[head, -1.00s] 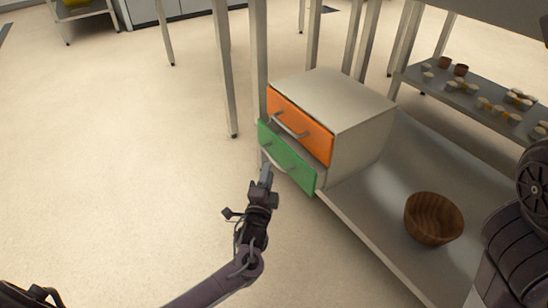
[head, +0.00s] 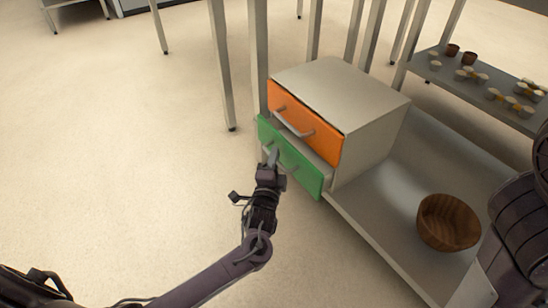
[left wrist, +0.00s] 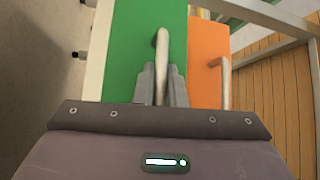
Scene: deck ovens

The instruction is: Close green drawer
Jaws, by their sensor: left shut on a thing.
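The green drawer (head: 308,177) is the lower drawer of a small grey cabinet (head: 350,88). It stands a little way out, with its front ahead of the orange drawer (head: 318,136) above it. My left gripper (head: 272,157) is at the green front. In the left wrist view its two fingers (left wrist: 160,85) are shut on the green drawer's handle (left wrist: 163,52), with the green front behind. The orange drawer, with its own handle, shows beside it there (left wrist: 207,65). My right gripper is not in view; only part of my right arm shows at the right edge.
The cabinet stands on a low metal shelf (head: 385,225) among table legs. A wooden bowl (head: 447,222) sits on that shelf to the right. Another shelf (head: 510,112) at the back right holds several small cups. The floor to the left is clear.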

